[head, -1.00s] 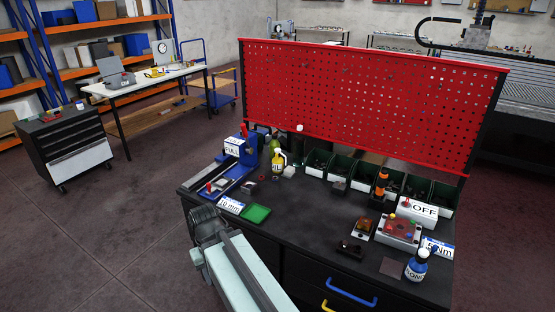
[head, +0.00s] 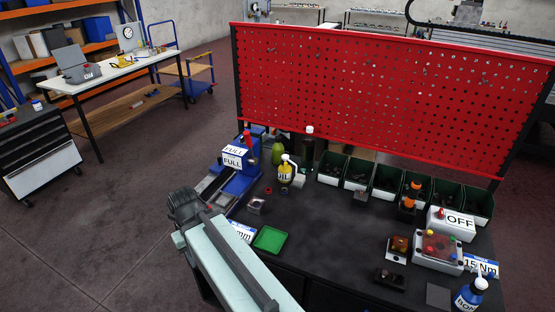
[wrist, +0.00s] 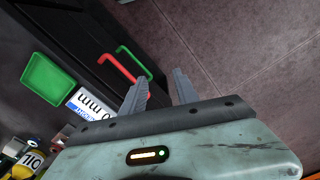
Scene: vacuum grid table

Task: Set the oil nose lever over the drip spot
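The yellow oil bottle (head: 286,173), with a black and white OIL label, stands upright on the dark bench in front of the red pegboard. It has a white top with a nose; the nose's exact aim is too small to tell. The bottle also shows at the lower left of the wrist view (wrist: 30,160). I cannot make out a drip spot in either view. My gripper (wrist: 160,90) is open and empty, its two fingers apart above the floor and the bench's front, away from the bottle. My arm hides its fingers in the head view.
A green tray (head: 270,239) lies on the bench front. A blue device (head: 240,180) with FULL labels stands left of the bottle; a dark bottle (head: 308,150) stands behind it. Green bins (head: 388,180) line the back. An OFF box (head: 452,223) stands right.

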